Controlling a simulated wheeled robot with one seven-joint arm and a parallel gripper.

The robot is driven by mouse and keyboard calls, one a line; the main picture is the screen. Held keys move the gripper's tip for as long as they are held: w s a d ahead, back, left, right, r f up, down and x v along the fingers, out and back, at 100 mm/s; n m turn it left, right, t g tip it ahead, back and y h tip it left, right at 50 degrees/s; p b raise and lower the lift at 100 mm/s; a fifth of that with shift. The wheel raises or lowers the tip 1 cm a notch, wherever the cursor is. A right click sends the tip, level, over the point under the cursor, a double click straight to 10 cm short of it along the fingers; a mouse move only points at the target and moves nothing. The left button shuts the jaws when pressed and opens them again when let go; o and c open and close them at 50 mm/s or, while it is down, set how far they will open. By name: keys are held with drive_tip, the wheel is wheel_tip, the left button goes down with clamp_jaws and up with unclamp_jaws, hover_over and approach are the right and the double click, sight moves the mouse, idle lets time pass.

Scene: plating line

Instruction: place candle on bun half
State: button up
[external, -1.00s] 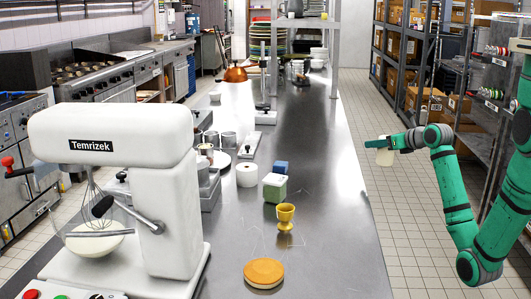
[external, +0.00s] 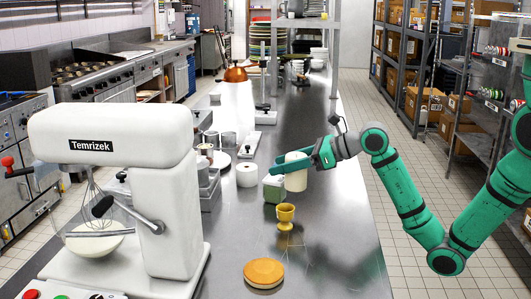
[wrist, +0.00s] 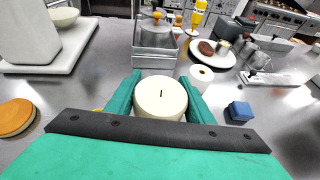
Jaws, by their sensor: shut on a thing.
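A cream candle (external: 296,172) with a dark wick is between the fingers of my gripper (external: 308,160), which is shut on it. The candle is upright, above the right part of the counter, close to the green block and behind the yellow egg cup. In the wrist view the candle (wrist: 160,99) sits between two green fingers. The bun half (external: 264,273), round with an orange-brown top, lies on the counter at the front. It also shows at the left edge of the wrist view (wrist: 14,117). Nothing is on it.
A yellow egg cup (external: 286,216) stands between the candle and the bun half. A green block (external: 274,189) and a white roll (external: 247,175) stand nearby. A blue block (wrist: 240,111) shows in the wrist view. A large white mixer (external: 110,180) fills the left. Counter right of the bun is clear.

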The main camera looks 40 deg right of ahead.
drive_tip(key=s+a+n+g+y, duration=0.3)
drive_tip(key=s+a, duration=0.4)
drive_tip(key=a, duration=0.6)
drive_tip(key=n+g+y, duration=0.1)
drive_tip(key=n+g, duration=0.2)
hover_over(250, 270)
drive_tip(key=f, duration=0.1)
drive_tip(key=shift+a+f, duration=0.15)
drive_tip(key=shift+f, duration=0.55)
drive_tip(key=shift+a+f, duration=0.1)
drive_tip(key=shift+f, duration=0.6)
drive_tip(key=shift+f+t+y, duration=0.1)
drive_tip(key=shift+t+y, duration=0.2)
drive_tip(key=o, duration=1.2)
drive_tip(key=shift+d, duration=0.2)
drive_tip(key=v, duration=1.1)
drive_tip(key=shift+s+d+r, duration=0.1)
drive_tip(key=shift+d+r, duration=0.15)
drive_tip(key=shift+r, duration=0.15)
